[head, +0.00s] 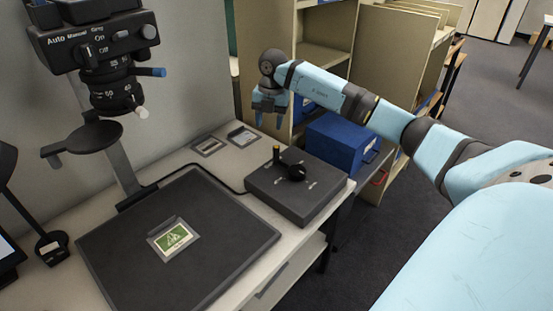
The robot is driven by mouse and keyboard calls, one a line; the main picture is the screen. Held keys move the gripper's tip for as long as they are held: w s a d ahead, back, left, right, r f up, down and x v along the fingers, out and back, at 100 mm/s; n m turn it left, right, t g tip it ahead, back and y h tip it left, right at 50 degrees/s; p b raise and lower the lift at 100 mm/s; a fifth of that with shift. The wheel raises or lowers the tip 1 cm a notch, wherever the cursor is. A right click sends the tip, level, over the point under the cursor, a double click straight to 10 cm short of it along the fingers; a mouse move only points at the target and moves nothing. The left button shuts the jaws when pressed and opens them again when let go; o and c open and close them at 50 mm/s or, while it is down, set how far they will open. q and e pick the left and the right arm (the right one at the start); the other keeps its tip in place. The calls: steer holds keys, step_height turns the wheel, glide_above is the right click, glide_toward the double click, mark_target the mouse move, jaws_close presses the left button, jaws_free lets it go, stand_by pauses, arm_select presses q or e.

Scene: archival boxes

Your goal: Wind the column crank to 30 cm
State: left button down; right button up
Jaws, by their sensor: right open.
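No 30 cm mark is readable on the column. My right gripper (268,122) points down, open and empty, above the back of the table, well right of the column and apart from everything. My left gripper is out of view.
A dark baseboard (225,240) holds a framed green picture (173,238). A grey control box (310,205) with a black knob and upright post stands beneath and right of my right gripper. A blue box (335,148) and shelves stand behind; a lamp (52,245) stands left.

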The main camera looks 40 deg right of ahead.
mark_target(276, 147)
steer(key=shift+m+h, duration=0.4)
steer(key=shift+h, duration=0.1)
steer(key=d+f, duration=0.1)
steer(key=f, duration=0.1)
steer(key=f+b, duration=0.1)
steer(key=f, duration=0.1)
steer(key=d+f+b, duration=0.1)
steer(key=f, duration=0.1)
steer(key=shift+d, duration=0.35)
step_height(276, 147, down, 7)
steer(key=shift+r+b, duration=0.1)
steer(key=shift+b, duration=1.1)
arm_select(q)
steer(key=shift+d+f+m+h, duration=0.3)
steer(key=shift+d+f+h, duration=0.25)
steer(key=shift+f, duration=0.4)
arm_select(e)
steer(key=shift+c, duration=0.5)
